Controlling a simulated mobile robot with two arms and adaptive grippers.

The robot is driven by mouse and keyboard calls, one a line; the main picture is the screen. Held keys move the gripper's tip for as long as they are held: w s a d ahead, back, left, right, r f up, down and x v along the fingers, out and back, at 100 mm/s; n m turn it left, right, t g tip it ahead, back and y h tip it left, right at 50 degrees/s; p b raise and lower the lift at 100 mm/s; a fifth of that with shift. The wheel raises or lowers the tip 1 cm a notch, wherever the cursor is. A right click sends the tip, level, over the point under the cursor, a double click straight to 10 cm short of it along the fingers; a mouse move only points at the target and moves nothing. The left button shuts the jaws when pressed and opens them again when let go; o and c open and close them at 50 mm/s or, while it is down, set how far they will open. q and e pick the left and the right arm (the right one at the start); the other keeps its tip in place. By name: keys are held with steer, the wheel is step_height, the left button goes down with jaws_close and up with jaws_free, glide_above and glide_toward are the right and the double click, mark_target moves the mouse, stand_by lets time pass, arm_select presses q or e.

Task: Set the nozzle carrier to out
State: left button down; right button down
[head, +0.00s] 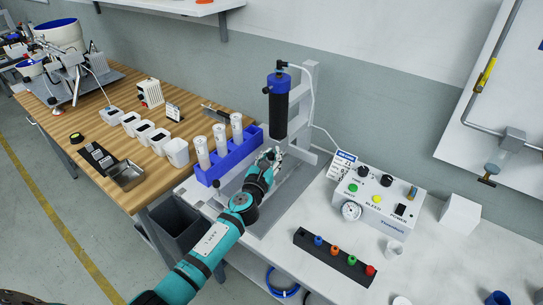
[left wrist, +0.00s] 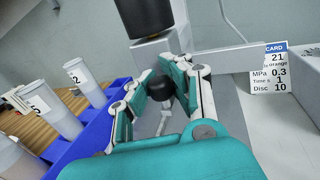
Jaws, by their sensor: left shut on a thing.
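The gantry (head: 310,95) stands at the back of the white bench and carries an upright black cylinder (head: 278,112) with a blue cap. Its lower end (left wrist: 150,15) shows at the top of the left wrist view. My left gripper (head: 271,157) is just below this cylinder. In the left wrist view my left gripper (left wrist: 165,92) is shut on a round black knob (left wrist: 160,87), with a finger on each side. I cannot tell the nozzle carrier's position from these frames. My right gripper is not in view.
A blue rack (head: 232,160) with numbered white cups stands close left of my gripper. A control box (head: 374,203) with a card sign (head: 342,163) stands to the right. A black strip (head: 334,257) with coloured tips lies in front. A wooden table (head: 90,125) adjoins at left.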

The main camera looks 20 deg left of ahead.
arm_select(q)
steer(key=shift+d+f, duration=0.1)
steer(key=shift+f, duration=0.2)
steer(key=s+d, duration=0.2)
steer(key=d, duration=0.6)
steer(key=shift+s+d+f, duration=0.2)
steer(key=shift+s+d, duration=0.05)
steer(key=c, duration=1.9)
jaws_free()
steer(key=shift+d, duration=0.1)
steer(key=o, duration=0.7)
steer(key=shift+s+r, duration=0.45)
steer(key=shift+o, duration=0.3)
steer(key=shift+w, duration=0.3)
steer(key=s, duration=1.2)
steer(key=shift+d, duration=0.25)
